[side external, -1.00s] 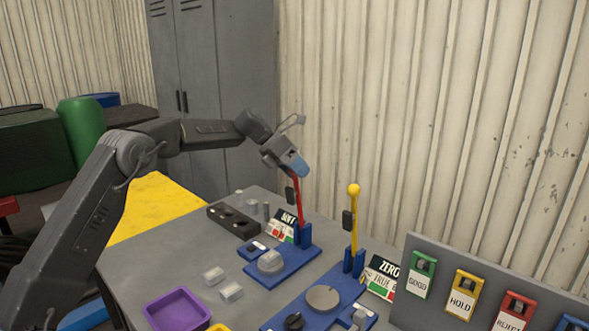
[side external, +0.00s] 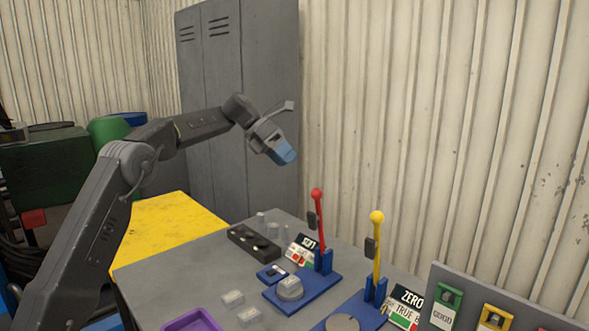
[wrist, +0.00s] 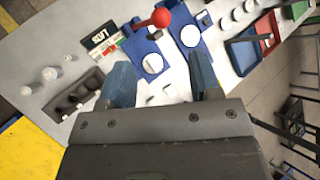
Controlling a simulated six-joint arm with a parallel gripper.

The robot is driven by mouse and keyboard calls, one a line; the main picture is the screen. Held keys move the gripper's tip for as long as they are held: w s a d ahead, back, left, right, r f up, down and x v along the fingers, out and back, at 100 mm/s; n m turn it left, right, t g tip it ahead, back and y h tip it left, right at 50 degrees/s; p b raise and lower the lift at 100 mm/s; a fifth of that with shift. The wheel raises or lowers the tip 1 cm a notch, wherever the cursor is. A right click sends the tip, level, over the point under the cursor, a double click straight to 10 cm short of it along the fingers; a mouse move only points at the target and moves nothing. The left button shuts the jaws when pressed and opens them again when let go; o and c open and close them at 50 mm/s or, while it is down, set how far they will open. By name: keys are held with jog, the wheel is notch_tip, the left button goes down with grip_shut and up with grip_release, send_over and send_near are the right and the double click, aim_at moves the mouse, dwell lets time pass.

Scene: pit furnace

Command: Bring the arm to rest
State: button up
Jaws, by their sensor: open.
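My gripper (side external: 284,153) is raised above the bench, up and to the left of the red-knobbed lever (side external: 320,228), and clear of it. In the wrist view my gripper (wrist: 162,76) has its two blue fingers spread apart with nothing held between them. The lever's red knob (wrist: 160,18) shows beyond the fingertips, with a gap. The lever stands nearly upright on a blue base (side external: 302,291) with a round grey pan.
A yellow-knobbed lever (side external: 377,248) stands to the right. A black holed block (side external: 253,242), clear blocks (side external: 232,298) and a purple tray (side external: 190,322) are on the grey bench. Lockers (side external: 240,100) and a corrugated wall are behind. A yellow surface (side external: 165,228) lies left.

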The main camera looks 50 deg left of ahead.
jog(key=shift+s+a+r, duration=0.1)
jog(key=shift+r, duration=0.1)
dwell(0.4)
jog(key=s+d+r+m+y, duration=0.2)
jog(key=s+d+m+y, duration=0.2)
jog(key=s+d+m, duration=1)
jog(key=s+d+f+m+y, duration=0.1)
jog(key=s+f+m, duration=0.4)
jog(key=s+m, duration=0.4)
jog(key=s+d+f+m+y, duration=0.2)
jog(key=s+f+m, duration=0.4)
jog(key=s+m, duration=0.3)
jog(key=s, duration=0.4)
jog(key=shift+s+d+f+t, duration=0.15)
jog(key=shift+d+f+t, duration=0.1)
jog(key=shift+t, duration=0.05)
